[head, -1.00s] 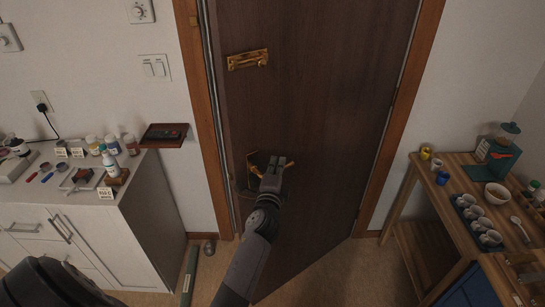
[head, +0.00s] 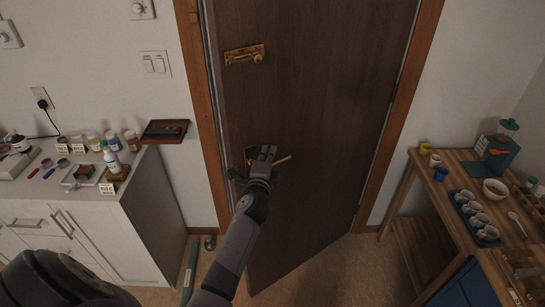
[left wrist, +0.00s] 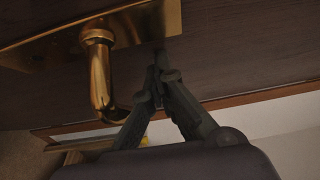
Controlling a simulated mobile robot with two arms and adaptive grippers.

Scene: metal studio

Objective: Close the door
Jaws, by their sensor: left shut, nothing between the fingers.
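The dark brown door (head: 318,110) stands slightly ajar in the head view. Its left edge and lower left corner stand out from the frame toward me. A brass handle (head: 284,159) is on the door near its left edge. My left gripper (head: 268,150) is at the handle, shut and empty, and partly covers it. In the left wrist view the brass handle (left wrist: 101,75) and its plate (left wrist: 150,22) are close beside the shut fingertips (left wrist: 157,75). I cannot tell whether the fingers touch the door. My right gripper is out of view.
A brass latch (head: 245,54) sits higher on the door. A wooden frame (head: 203,110) surrounds it. A white cabinet (head: 125,225) with bottles stands left, and a wooden table (head: 435,190) with cups stands right. A green strip (head: 189,272) lies on the floor.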

